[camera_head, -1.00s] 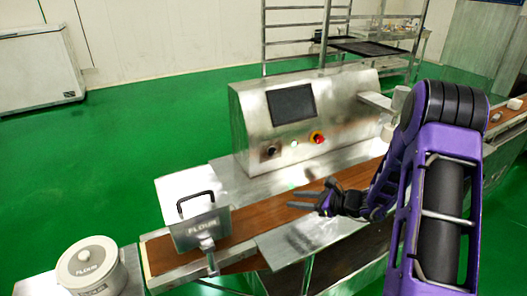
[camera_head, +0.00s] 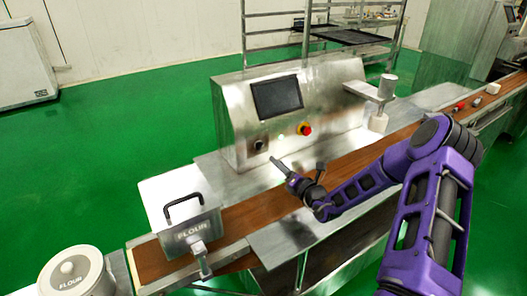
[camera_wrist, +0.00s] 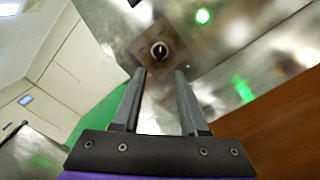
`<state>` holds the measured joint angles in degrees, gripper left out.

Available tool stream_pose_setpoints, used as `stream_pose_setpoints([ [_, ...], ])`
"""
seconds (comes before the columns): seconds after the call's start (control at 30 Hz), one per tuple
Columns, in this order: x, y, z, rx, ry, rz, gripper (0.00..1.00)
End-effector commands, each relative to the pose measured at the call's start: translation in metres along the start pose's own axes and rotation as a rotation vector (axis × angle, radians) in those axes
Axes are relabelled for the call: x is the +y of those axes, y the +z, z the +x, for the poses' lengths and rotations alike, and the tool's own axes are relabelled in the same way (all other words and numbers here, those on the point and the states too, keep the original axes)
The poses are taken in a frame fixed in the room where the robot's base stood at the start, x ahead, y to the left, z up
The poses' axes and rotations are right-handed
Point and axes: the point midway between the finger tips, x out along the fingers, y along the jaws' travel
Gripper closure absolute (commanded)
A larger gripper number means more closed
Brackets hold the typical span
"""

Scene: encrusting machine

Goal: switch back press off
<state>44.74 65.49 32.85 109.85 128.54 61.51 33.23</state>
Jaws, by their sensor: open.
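The steel machine's front panel (camera_head: 235,125) carries a black rotary switch (camera_head: 259,145) at its lower left. The switch also shows in the wrist view (camera_wrist: 159,50) as a round knob on a brownish square plate, its grip bar looking roughly upright. I cannot read any label on it. My gripper (camera_head: 276,163) is in front of the panel, just below and right of the switch. In the wrist view my gripper (camera_wrist: 160,75) is open and empty, its two fingers apart and pointing at the switch, with a gap between tips and knob.
A green-lit button (camera_head: 282,137) and a red emergency stop (camera_head: 304,129) sit right of the switch, below a dark screen (camera_head: 277,97). A brown conveyor belt (camera_head: 250,214) runs in front. A flour box (camera_head: 187,215) and a flour pot (camera_head: 75,275) stand at left.

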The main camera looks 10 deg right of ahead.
Motion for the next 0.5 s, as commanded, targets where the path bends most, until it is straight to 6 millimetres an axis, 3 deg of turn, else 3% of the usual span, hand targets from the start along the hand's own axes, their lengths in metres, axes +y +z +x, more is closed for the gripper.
stream_pose_setpoints([
  [0.2, 0.001, -0.001, 0.049, 0.0, 0.003, -0.001, 0.57],
  [0.5, 0.0, -0.001, 0.091, 0.001, 0.001, -0.001, 0.57],
])
